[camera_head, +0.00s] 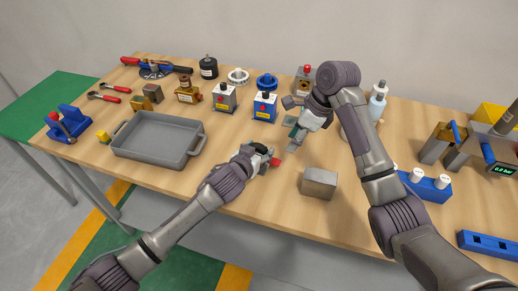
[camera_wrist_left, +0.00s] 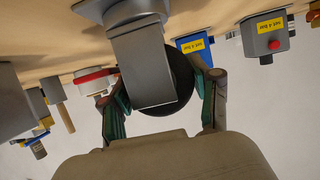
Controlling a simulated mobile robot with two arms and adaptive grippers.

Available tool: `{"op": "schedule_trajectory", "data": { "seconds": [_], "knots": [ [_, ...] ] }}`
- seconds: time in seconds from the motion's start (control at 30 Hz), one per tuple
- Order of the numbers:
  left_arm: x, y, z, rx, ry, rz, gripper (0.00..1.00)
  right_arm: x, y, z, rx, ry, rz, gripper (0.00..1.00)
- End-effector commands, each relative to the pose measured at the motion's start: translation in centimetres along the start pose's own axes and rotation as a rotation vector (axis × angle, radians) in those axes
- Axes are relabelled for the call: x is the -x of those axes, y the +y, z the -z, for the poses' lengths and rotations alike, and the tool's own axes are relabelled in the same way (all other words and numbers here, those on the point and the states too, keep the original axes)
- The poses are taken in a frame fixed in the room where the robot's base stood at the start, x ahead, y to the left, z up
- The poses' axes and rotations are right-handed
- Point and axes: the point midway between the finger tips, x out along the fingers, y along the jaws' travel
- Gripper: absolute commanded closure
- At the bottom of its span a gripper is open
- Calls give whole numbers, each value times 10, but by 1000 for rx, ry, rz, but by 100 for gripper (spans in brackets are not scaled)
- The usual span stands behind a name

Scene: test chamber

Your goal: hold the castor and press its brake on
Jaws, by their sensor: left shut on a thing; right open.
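The castor shows in the left wrist view as a grey fork (camera_wrist_left: 145,68) with a black wheel (camera_wrist_left: 181,80) and a grey plate. A red brake lever (camera_wrist_left: 96,76) sticks out at its side; in the head view its red end (camera_head: 275,161) shows by the gripper. My left gripper (camera_head: 262,153) is shut on the castor, its green-padded fingers (camera_wrist_left: 160,108) on either side of the wheel. Most of the castor is hidden in the head view. My right gripper (camera_head: 294,135) is open and empty, just right of the castor and apart from it.
A grey tray (camera_head: 150,157) lies left of my left arm. A grey metal block (camera_head: 319,183) stands in front of my right gripper. Blue and grey valve boxes (camera_head: 264,107) stand behind. A blue holder with white knobs (camera_head: 428,186) is at right. Bare wood lies between block and tray.

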Motion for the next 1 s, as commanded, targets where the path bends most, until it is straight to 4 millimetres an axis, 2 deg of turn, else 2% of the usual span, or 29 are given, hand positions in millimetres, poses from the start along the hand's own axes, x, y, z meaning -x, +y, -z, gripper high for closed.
{"op": "schedule_trajectory", "data": {
  "seconds": [0.2, 0.33, 0.43, 0.47, 0.57, 1.0],
  "knots": [
    [0, 0, 0, 0, 0, 0, 92, 0, 0, 0, 0, 0, 0, 60],
    [0, 0, 0, 0, 0, 0, 92, 1, 0, 0, 28, 1, 1, 82],
    [0, 0, 0, 0, 0, 0, 92, 3, 0, -1, 119, 3, 5, 98],
    [0, 0, 0, 0, 0, 0, 92, 4, 0, -2, 162, 4, 6, 100],
    [0, 0, 0, 0, 0, 0, 92, 8, 0, -4, 353, 9, 10, 100],
    [0, 0, 0, 0, 0, 0, 92, 26, 3, -12, 1398, 52, 13, 100]
  ]
}}
